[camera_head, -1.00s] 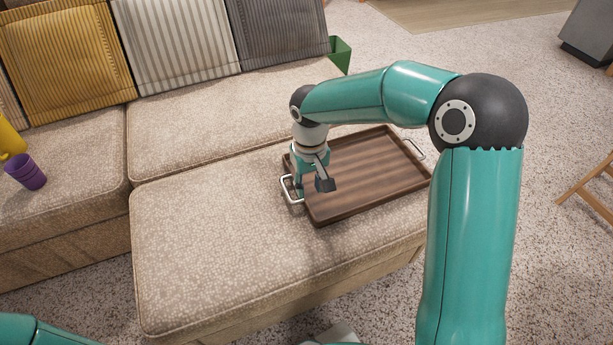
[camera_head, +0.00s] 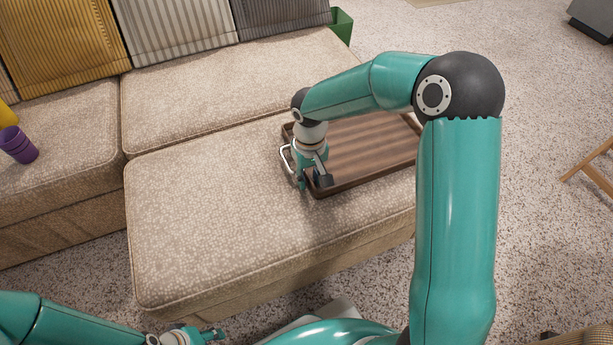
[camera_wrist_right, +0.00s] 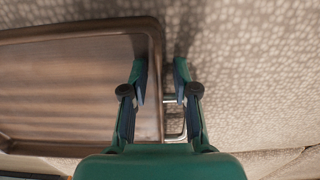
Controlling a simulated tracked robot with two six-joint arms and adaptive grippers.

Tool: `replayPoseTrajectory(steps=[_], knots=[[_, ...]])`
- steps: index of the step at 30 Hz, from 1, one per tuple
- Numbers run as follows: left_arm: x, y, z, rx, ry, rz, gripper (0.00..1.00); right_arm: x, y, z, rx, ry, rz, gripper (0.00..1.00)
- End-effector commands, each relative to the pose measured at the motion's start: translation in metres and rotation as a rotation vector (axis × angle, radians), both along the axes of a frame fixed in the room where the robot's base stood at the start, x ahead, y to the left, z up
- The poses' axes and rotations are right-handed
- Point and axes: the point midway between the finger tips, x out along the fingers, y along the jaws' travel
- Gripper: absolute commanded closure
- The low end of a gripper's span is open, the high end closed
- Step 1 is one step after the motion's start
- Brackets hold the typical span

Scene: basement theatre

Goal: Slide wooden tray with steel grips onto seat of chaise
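The brown wooden tray (camera_head: 372,150) lies flat on the beige chaise seat (camera_head: 205,215), towards its right side. My right arm hides part of it. Its left steel grip (camera_head: 287,158) shows beside my right gripper (camera_head: 312,184). In the right wrist view, the gripper (camera_wrist_right: 161,80) is open. One finger is over the tray's rim (camera_wrist_right: 153,45) and the other is outside it, above the fabric. The steel grip (camera_wrist_right: 175,136) shows below and between the fingers. I cannot tell whether they touch it. My left gripper (camera_head: 208,334) is low at the bottom edge, away from the tray.
Striped cushions (camera_head: 180,28) line the back. A green bin (camera_head: 341,25) stands behind the sofa. A wooden stand (camera_head: 590,175) is at right on open carpet. The chaise left of the tray is clear.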

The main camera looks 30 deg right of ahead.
Motion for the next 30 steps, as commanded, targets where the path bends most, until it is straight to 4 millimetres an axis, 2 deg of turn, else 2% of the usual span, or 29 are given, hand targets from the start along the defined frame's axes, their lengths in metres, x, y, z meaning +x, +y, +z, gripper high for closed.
replayPoseTrajectory(steps=[1, 4, 17, 30], knots=[[0.0, 0.0, 0.0, 0.0, 0.0, 0.0, 0.6, 0.0, 0.0, 0.0, 0.0, 0.0, 0.0, 0.85], [0.0, 0.0, 0.0, 0.0, 0.0, 0.0, 0.6, 0.0, 0.0, 0.0, 0.0, 0.0, 0.0, 1.0], [0.0, 0.0, 0.001, 0.0, 0.0, 0.0, 0.6, 0.002, 0.0, 0.001, 0.0, -0.001, 0.0, 1.0], [0.0, 0.0, 0.023, 0.0, 0.0, 0.0, 0.6, 0.042, -0.003, 0.003, 0.0, -0.001, 0.0, 1.0]])
